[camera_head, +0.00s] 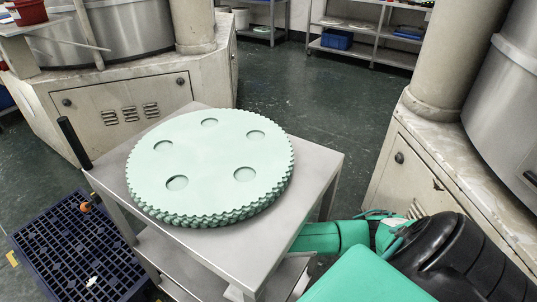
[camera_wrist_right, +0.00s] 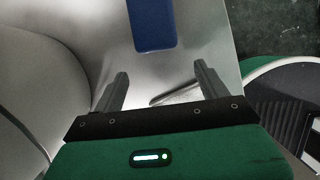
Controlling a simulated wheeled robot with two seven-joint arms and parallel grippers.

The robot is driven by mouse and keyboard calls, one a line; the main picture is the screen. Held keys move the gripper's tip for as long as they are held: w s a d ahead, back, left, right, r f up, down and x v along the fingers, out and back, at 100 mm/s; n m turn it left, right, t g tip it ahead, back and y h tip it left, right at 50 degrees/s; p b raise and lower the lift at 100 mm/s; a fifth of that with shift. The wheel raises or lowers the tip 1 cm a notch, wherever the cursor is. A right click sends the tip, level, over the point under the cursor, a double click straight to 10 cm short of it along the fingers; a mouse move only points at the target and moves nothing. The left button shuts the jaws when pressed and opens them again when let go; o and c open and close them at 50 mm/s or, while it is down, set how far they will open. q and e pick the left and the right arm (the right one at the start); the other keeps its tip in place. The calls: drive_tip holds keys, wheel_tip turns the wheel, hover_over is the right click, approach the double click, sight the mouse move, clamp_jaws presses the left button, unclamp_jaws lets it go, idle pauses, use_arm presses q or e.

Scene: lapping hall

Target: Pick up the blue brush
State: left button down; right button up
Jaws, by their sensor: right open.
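A blue flat piece with rounded corners (camera_wrist_right: 153,25), probably the blue brush, lies on a bare grey metal surface (camera_wrist_right: 195,30) at the top of the right wrist view. Its far end is cut off by the frame. My right gripper (camera_wrist_right: 161,70) is open and empty, its two fingers apart, with the blue piece ahead of the gap between them. In the head view my right arm reaches to the right side of the steel trolley (camera_head: 318,165), its gripper hidden below the top's edge. No brush shows in the head view. My left gripper is in neither view.
Mint toothed discs (camera_head: 210,160) are stacked on the trolley top. A black handle (camera_head: 74,142) rises at its left corner. A dark blue grated crate (camera_head: 75,255) lies at left. Machines stand left and right, with open floor (camera_head: 300,85) between.

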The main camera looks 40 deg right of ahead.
drive_tip(key=d, duration=0.5)
drive_tip(key=w+d, duration=0.1)
drive_tip(key=d, duration=0.1)
drive_tip(key=shift+d, duration=0.4)
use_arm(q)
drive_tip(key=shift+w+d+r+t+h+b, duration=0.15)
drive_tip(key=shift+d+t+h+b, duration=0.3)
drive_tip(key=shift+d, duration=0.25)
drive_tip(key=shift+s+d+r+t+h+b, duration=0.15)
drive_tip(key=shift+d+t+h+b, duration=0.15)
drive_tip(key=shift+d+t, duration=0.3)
use_arm(e)
drive_tip(key=shift+x, duration=2.55)
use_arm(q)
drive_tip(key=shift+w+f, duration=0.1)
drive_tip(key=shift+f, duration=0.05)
use_arm(e)
drive_tip(key=shift+s+f, duration=0.1)
drive_tip(key=shift+f, duration=0.05)
drive_tip(key=shift+c, duration=0.2)
drive_tip(key=c, duration=1)
